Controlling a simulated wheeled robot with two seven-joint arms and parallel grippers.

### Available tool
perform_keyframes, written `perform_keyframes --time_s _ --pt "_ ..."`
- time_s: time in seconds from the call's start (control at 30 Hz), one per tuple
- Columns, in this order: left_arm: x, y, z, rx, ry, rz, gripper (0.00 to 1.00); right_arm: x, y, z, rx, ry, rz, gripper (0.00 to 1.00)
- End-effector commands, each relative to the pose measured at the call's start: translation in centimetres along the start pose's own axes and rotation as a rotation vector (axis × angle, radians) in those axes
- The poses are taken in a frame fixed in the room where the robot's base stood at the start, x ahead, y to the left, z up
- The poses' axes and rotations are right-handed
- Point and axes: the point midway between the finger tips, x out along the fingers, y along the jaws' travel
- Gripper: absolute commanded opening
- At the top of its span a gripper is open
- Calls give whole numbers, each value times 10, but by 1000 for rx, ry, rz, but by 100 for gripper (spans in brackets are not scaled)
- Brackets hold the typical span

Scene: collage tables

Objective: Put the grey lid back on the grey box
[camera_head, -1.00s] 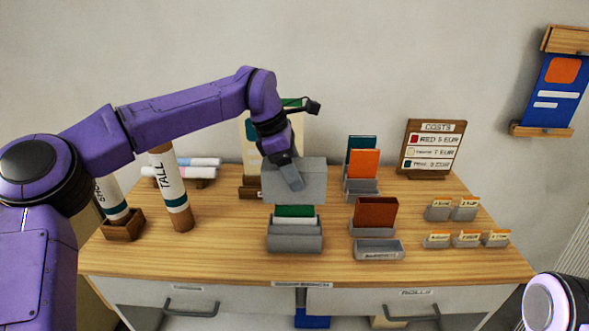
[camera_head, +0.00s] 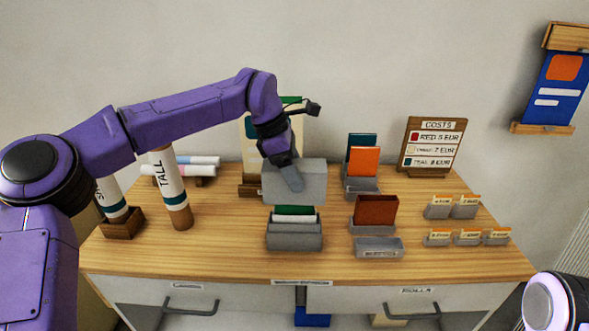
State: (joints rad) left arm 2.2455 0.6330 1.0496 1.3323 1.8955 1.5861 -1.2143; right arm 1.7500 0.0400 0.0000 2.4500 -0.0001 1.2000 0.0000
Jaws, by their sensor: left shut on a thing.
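The grey lid (camera_head: 312,181) is held up by my left gripper (camera_head: 293,183), which covers part of its left half. The lid's broad face is toward the camera. The grey box (camera_head: 294,238) stands on the wooden table below the lid, open at the top, with green and white cards (camera_head: 295,211) sticking up out of it. The lid's lower edge appears just above the cards in the picture; I cannot tell the exact gap in depth. My right gripper is out of view; only part of my right arm shows at the lower right corner.
Holders with red (camera_head: 376,210) and orange (camera_head: 363,161) cards stand right of the box, with a low grey tray (camera_head: 379,248) in front. Tall rolls (camera_head: 170,188) stand at left. A costs sign (camera_head: 432,144) is at the back right. Bare table lies left of the box.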

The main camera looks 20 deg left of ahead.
Motion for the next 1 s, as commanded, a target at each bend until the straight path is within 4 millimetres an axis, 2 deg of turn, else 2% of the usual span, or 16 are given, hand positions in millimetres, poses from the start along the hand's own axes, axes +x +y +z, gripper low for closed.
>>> perform_keyframes --time_s 0.43,1.0 --pt "1 0 0 0 -1 0 36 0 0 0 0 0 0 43" --pt "22 0 -9 1 -1 0 36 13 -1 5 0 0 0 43"
